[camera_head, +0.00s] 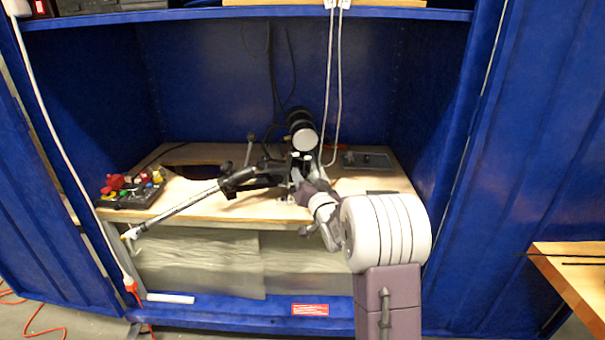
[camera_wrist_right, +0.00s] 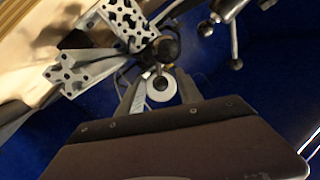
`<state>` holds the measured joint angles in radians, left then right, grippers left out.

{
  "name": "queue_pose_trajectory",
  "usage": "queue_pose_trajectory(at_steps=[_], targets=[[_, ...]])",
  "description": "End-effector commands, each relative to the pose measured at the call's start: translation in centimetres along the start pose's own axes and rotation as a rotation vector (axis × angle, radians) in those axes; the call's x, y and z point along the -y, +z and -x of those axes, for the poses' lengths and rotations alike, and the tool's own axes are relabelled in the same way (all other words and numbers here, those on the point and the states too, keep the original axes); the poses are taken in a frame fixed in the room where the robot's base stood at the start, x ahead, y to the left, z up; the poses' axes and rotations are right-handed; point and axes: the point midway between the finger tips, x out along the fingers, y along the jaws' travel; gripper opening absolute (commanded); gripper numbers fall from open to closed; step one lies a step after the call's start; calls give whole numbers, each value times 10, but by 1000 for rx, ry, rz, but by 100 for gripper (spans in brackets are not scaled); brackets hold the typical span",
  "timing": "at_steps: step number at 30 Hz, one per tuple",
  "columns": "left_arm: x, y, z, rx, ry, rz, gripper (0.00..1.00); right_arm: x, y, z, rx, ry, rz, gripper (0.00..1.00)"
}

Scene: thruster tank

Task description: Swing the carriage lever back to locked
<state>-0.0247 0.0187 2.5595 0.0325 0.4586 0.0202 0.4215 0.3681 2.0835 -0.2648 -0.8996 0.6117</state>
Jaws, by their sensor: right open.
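The thruster assembly (camera_head: 303,130) stands on the wooden bench top, with a dark cylinder and a pale round end facing me. A long silver tube (camera_head: 185,204) runs from it to the lower left. My right gripper (camera_head: 298,180) is at the assembly's front, below the pale end. In the right wrist view its two fingers (camera_wrist_right: 161,92) are apart, with a round pale-ringed part (camera_wrist_right: 160,88) seen between them. A dark ball knob (camera_wrist_right: 167,49) lies just beyond. I cannot tell which part is the carriage lever, or whether a finger touches anything. My left gripper is out of view.
A control box with red and yellow buttons (camera_head: 131,189) sits at the bench's left. A dark flat plate (camera_head: 367,161) lies at the back right. Blue walls (camera_head: 440,140) close in both sides.

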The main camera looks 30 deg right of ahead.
Motion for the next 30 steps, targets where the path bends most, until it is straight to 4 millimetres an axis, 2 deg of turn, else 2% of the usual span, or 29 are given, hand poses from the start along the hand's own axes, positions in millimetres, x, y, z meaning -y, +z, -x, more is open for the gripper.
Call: queue_pose_trajectory(at_steps=[3,6,14,17,18,19,30], targets=[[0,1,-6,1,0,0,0,-1,3,-17,0,0,0,42],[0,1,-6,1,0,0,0,-1,2,-24,1,0,0,42],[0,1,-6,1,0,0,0,0,2,-26,1,0,0,42],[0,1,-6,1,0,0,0,0,2,-26,1,0,0,17],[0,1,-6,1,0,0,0,0,2,-26,1,0,0,6],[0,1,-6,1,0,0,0,0,2,-26,1,0,0,0],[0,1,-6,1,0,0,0,-1,2,-26,2,1,0,0]])
